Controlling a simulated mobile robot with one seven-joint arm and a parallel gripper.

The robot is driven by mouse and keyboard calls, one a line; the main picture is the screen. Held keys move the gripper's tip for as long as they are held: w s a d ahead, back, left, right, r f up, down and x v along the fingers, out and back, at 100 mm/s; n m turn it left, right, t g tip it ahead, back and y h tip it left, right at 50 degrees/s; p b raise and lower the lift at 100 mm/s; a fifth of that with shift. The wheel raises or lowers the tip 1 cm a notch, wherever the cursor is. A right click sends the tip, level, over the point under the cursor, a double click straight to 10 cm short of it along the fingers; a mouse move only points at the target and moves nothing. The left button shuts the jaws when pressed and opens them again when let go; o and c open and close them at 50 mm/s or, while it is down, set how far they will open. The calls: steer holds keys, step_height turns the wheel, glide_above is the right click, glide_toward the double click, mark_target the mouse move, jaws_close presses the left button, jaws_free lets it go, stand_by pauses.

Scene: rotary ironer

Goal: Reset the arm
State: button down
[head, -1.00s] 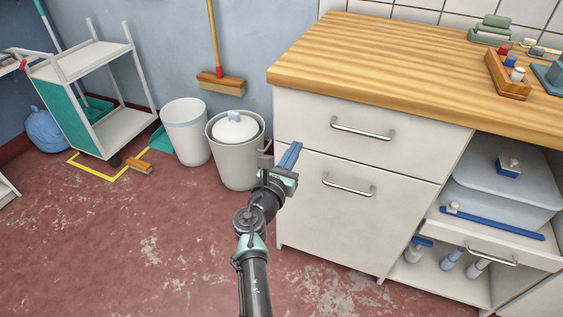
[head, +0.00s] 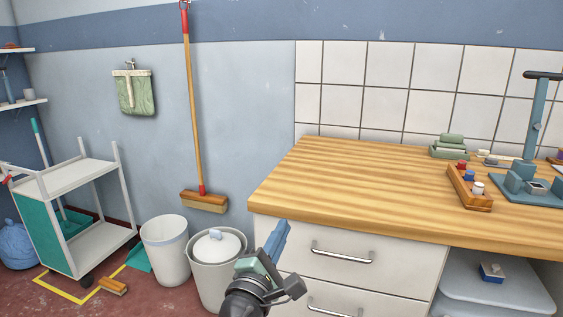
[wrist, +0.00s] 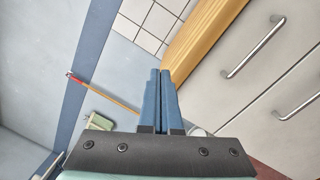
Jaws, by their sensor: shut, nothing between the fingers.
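My gripper (head: 277,240) is at the lower middle of the head view, in front of the left end of the wooden counter and beside the drawer fronts. It points up. In the wrist view my gripper (wrist: 160,72) shows its two blue fingers side by side, shut with nothing between them. It touches nothing that I can see.
The wooden counter (head: 350,190) has drawers with metal handles (head: 342,252) below it, close right of my gripper. A lidded bin (head: 215,262) and a white bin (head: 165,247) stand to the left.

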steer(key=s+d+r+m+t+y, duration=0.15)
steer(key=s+r+m, duration=0.25)
steer(key=r+m, duration=0.7)
steer(key=s+a+r+m+t+y+p, duration=0.15)
steer(key=s+r+m+t, duration=0.25)
steer(key=s+r, duration=0.8)
steer(key=s+r+m+t+y, duration=0.4)
steer(key=s+r, duration=0.5)
steer(key=r, duration=0.5)
step_height(320, 180, up, 23)
steer(key=p, duration=2.3)
steer(key=shift+w+m+h, duration=0.25)
steer(key=shift+m+h, duration=0.05)
steer(key=shift+d+f+g, duration=0.1)
steer(key=shift+g, duration=0.15)
